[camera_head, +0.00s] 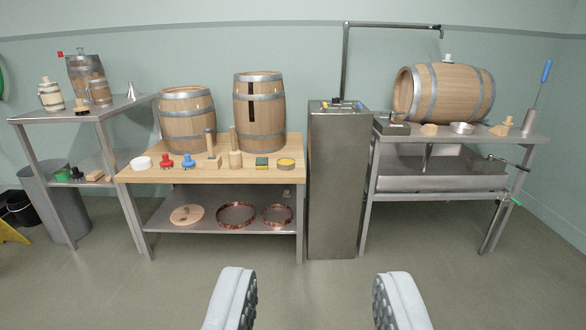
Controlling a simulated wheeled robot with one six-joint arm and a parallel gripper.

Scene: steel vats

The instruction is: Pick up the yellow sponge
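A small block (262,162), green on top with yellow below, looks like the sponge. It lies on the wooden top of the middle bench (160,174), towards its right end. A round yellow-topped tin (286,164) sits just right of it. My gripper (316,300) is open and empty at the bottom of the view. Its two pale fingers with dark ribbed pads are wide apart, over the floor and well short of the bench.
Two barrels (187,120) (259,112) stand behind the small items on the bench. A steel cabinet (337,185) stands right of it. A steel table (460,138) with a lying barrel (445,92) is farther right. The floor (310,285) ahead is clear.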

